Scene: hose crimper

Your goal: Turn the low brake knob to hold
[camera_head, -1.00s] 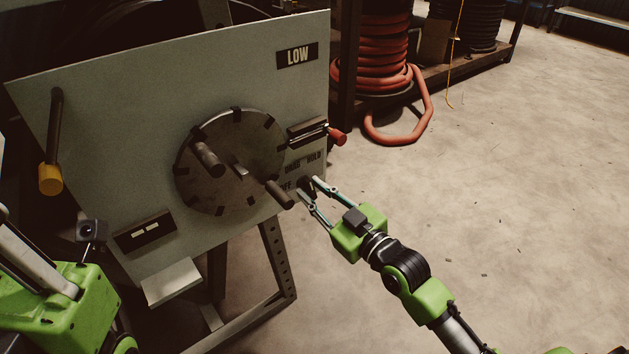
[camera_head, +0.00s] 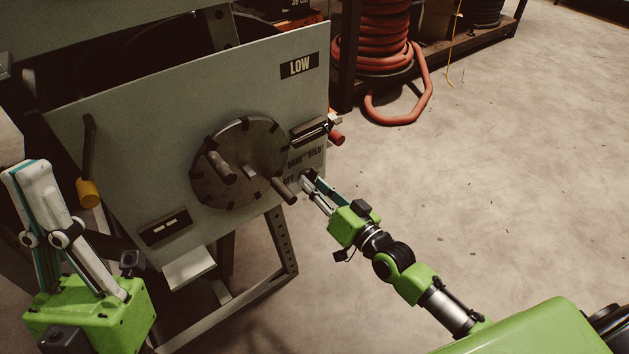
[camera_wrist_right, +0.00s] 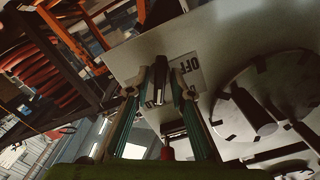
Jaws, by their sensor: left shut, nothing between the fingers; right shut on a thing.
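The low brake knob (camera_head: 306,174) is a small dark knob at the panel's lower right edge, beside the OFF, DRAG and HOLD lettering (camera_head: 305,158). My right gripper (camera_head: 308,181) is shut on the knob and partly hides it. In the right wrist view the dark knob (camera_wrist_right: 161,78) is between the fingers, beside the OFF label (camera_wrist_right: 188,68). The knob's exact setting is hard to read. My left gripper (camera_head: 32,172) is shut and empty, upright at the left, away from the panel.
The grey panel (camera_head: 140,115) carries a LOW sign (camera_head: 299,67), a round disc with pegs (camera_head: 238,165), a yellow-ended lever (camera_head: 89,190) and a red-tipped handle (camera_head: 336,138) just above the knob. A red hose coil (camera_head: 385,45) stands behind. The floor at right is clear.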

